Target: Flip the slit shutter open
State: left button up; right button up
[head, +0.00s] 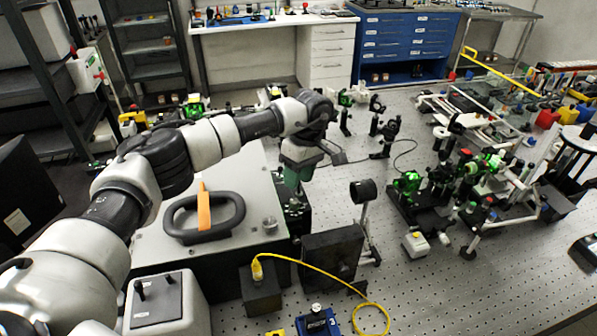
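My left arm reaches in from the left, and my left gripper (294,182) points down at the right edge of a large grey-topped box (262,185). Its fingers are small and partly hidden, so I cannot tell whether they are open or shut. A black oval handle (236,222) with an upright orange piece (204,208) is on the box top. A dark mount (294,216) stands by the box's right side, just below the gripper. I cannot make out the slit shutter clearly. My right gripper is not in view.
A black plate (332,252) and a round black optic on a post (363,191) stand right of the box. A yellow cable (330,273) loops from a dark block (260,292). Green-and-black optics (408,184) crowd the right.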

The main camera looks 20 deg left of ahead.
pick_arm(q)
jog(key=shift+f, duration=0.1)
jog(key=shift+c, duration=0.3)
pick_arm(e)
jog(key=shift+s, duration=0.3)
pick_arm(q)
grip_shut()
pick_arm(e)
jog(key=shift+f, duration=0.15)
pick_arm(q)
jog(key=t+y+b, duration=0.1)
jog(key=b, duration=0.1)
jog(key=s+d+t+y+b, duration=0.1)
jog(key=t+b, duration=0.1)
jog(key=t+y+b, duration=0.1)
jog(key=b, duration=0.2)
jog(key=shift+s+d+n, duration=0.15)
jog(key=shift+s+n, duration=0.15)
jog(key=shift+s+d+t+y+b, duration=0.15)
jog(key=shift+s+t+y+b, duration=0.1)
jog(key=shift+t+y+b, duration=0.5)
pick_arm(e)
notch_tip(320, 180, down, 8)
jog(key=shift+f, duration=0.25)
pick_arm(q)
jog(key=shift+o, duration=0.3)
grip_release()
